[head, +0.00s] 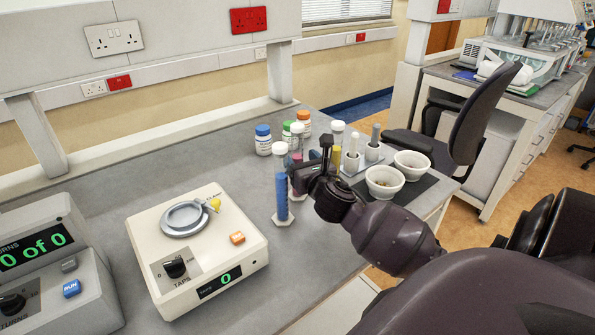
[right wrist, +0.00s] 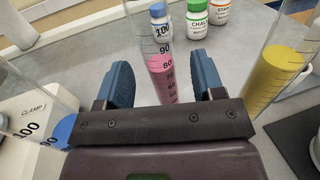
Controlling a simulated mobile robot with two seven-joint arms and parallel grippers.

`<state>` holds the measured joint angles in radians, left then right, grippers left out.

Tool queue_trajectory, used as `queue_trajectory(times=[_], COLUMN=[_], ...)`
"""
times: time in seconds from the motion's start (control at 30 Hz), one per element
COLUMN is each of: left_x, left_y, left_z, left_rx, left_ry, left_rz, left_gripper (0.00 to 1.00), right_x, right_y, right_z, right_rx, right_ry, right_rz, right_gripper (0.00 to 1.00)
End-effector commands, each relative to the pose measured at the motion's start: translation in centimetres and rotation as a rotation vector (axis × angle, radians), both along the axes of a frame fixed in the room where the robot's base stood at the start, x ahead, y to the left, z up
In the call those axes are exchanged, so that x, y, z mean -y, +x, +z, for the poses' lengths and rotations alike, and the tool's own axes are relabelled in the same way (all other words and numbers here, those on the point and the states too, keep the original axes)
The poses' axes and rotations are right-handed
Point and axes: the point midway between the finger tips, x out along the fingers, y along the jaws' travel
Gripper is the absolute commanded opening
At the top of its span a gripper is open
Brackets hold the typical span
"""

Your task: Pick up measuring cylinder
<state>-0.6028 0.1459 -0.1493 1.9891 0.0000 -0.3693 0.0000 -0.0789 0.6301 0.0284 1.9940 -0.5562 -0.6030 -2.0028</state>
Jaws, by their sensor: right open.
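Three clear measuring cylinders stand on the grey bench. The blue one (right wrist: 63,128) and the yellow one (right wrist: 282,68) also show at the left and right of the right wrist view. My right gripper (right wrist: 163,80) is open, with the pink cylinder between its two blue-padded fingers in that view. I see no firm grip on it. In the head view my right gripper (head: 308,172) partly hides the pink cylinder. My left gripper is not in view.
Bottles with blue (head: 263,139), green (head: 290,133) and orange (head: 304,122) caps stand behind the cylinders. Two white bowls (head: 384,181) (head: 412,164) and pestles are to the right. A cream tapping machine (head: 235,258) stands at the left. Bare bench lies in front of the blue cylinder.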

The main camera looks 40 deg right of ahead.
Motion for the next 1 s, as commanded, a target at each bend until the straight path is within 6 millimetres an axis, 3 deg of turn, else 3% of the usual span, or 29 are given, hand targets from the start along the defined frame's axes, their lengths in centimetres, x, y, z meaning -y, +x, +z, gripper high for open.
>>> queue_trajectory(times=[0.3, 0.6, 0.9, 1.0], left_x=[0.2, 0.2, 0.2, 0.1], left_y=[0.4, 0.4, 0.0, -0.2], left_z=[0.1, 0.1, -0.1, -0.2], left_rx=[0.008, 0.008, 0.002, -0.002], left_ry=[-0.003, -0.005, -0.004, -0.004], left_rz=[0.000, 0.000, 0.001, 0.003], left_gripper=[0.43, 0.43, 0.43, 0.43], right_x=[1.3, 1.4, 1.4, 1.4], right_y=[3.6, 3.9, 3.8, 3.8], right_z=[0.1, 0.2, 0.2, 0.2], right_rx=[-0.001, -0.001, -0.001, 0.000], right_ry=[0.001, 0.001, 0.001, 0.000], right_rz=[0.000, 0.000, 0.000, 0.000], right_gripper=[0.62, 0.60, 0.14, 0.04])
